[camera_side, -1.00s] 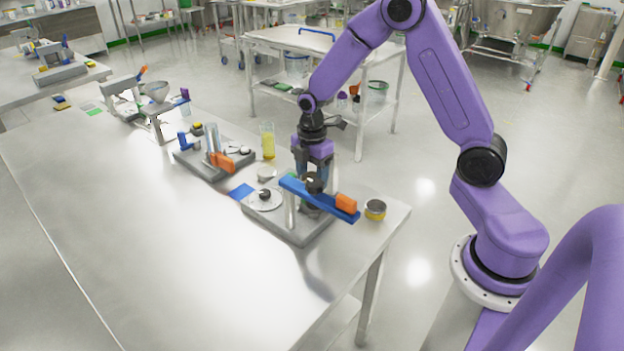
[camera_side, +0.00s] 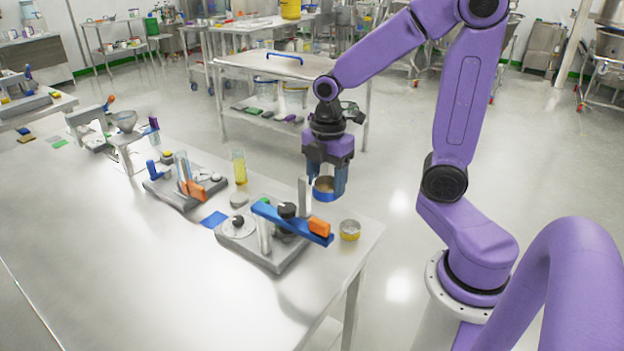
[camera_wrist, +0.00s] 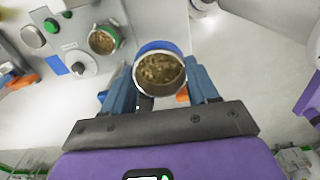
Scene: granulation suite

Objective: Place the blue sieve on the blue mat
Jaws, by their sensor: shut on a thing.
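My gripper (camera_side: 325,188) is shut on the blue sieve (camera_side: 323,182), a short round cup with a blue band. It holds the sieve in the air, above and behind the nearer tabletop device. In the wrist view the blue sieve (camera_wrist: 160,47) sits between the two blue fingers, its mouth facing the camera, with brown granules inside. The blue mat (camera_side: 214,220) is a flat square on the steel table, left of that device and left of my gripper. The mat (camera_wrist: 56,65) also shows at left in the wrist view, and its visible surface is bare.
The grey device (camera_side: 262,246) with a blue bar and an upright post stands near the table edge. A yellow cylinder (camera_side: 239,166) and another device (camera_side: 180,187) stand farther back. The table's left front is clear.

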